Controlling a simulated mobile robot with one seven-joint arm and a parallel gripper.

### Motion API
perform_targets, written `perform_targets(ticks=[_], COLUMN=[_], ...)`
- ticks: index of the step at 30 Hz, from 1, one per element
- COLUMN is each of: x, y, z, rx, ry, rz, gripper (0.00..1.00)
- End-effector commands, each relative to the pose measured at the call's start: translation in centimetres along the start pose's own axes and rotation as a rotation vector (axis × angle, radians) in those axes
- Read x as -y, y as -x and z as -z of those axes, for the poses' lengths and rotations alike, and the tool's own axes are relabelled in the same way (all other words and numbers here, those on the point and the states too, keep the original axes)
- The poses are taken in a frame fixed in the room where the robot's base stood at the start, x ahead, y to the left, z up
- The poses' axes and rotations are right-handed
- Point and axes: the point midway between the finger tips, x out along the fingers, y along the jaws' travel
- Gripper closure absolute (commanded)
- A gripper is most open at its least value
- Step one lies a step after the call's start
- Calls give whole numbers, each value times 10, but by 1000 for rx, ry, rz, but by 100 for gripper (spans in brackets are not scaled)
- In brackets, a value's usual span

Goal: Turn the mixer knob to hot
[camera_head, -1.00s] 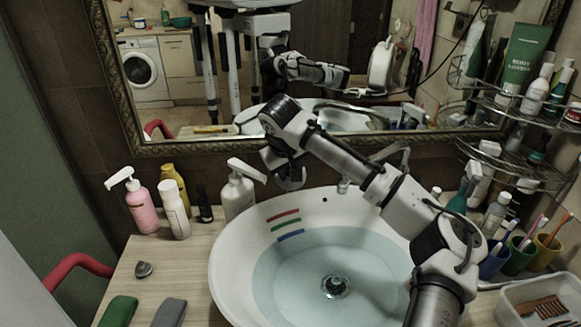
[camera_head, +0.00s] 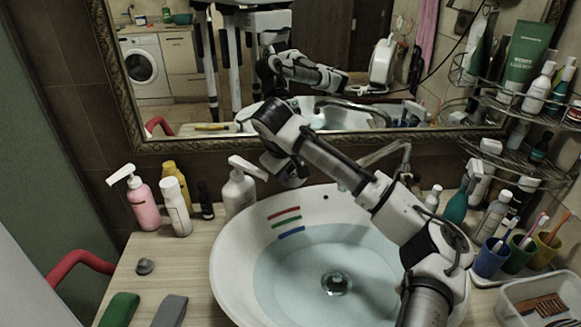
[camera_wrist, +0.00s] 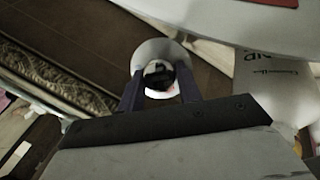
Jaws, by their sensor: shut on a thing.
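In the wrist view, a round, shiny knob-like piece (camera_wrist: 160,66) with a pale rim and a dark reflecting middle sits between the two dark fingers of my gripper (camera_wrist: 160,82). My gripper is shut on it. In the head view, my gripper (camera_head: 291,175) is at the back wall, above the rear left rim of the white basin (camera_head: 228,235). Its fingertips and the knob are largely hidden there by my wrist. The mixer spout (camera_head: 385,152) curves over the back of the basin, partly behind my arm. Red, green and blue stripes (camera_head: 286,222) mark the inner basin wall.
A white pump bottle (camera_head: 240,192) stands close left of my gripper; its label side also shows in the wrist view (camera_wrist: 280,82). More bottles (camera_head: 145,205) stand farther left. The mirror (camera_head: 330,145) is behind. Several cups (camera_head: 492,260) and a wire shelf (camera_head: 500,150) crowd the right.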

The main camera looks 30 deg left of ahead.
Motion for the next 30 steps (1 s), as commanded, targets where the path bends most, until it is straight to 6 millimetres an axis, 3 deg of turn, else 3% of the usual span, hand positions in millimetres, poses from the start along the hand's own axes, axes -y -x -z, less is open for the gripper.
perform_targets(ticks=[2,3,7,20,23,30], x=[0,0,0,1,1,2], y=[0,0,0,10,26,84], z=[-1,-1,0,1,0,0], rx=[2,2,1,-3,-4,-4], ry=[1,1,0,0,1,2], rz=[0,0,0,-1,-2,-2], gripper=[88,62,44,44,44,44])
